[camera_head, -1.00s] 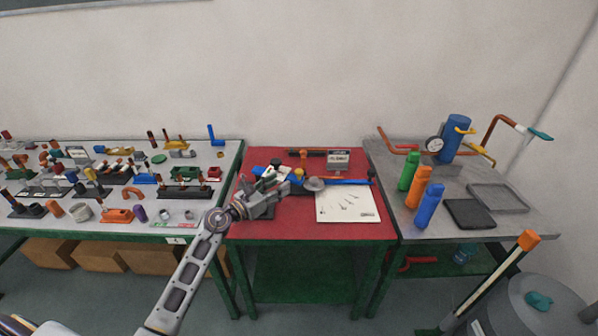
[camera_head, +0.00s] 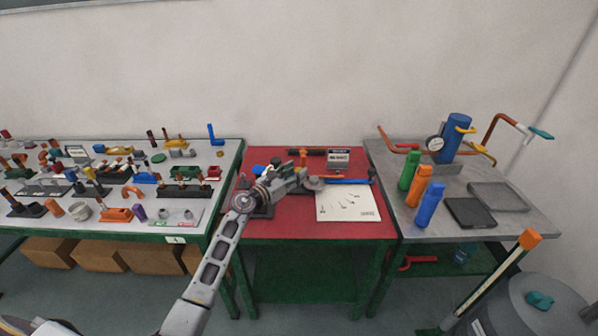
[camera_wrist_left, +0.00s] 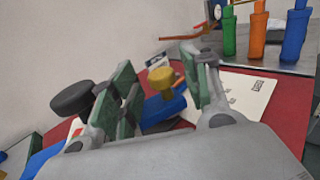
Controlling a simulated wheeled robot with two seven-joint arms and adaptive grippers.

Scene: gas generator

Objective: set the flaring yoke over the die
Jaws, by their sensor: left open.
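My left gripper (camera_head: 301,179) is over the red table, open, among the flaring tools. In the left wrist view its green-padded fingers (camera_wrist_left: 164,92) stand apart. A blue body (camera_wrist_left: 162,110) with a yellow knob (camera_wrist_left: 159,78) shows in the gap between them, beyond the fingertips; I cannot see contact. A black round knob (camera_wrist_left: 73,97) lies left of the fingers, near a blue part (camera_wrist_left: 40,160). I cannot tell for sure which blue part is the flaring yoke and which is the die. The gripper hides much of them in the head view. My right gripper is not in view.
The front of the red table (camera_head: 310,231) is clear. Green, orange and blue cylinders (camera_head: 430,205) stand on the grey table at right. The left table is crowded.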

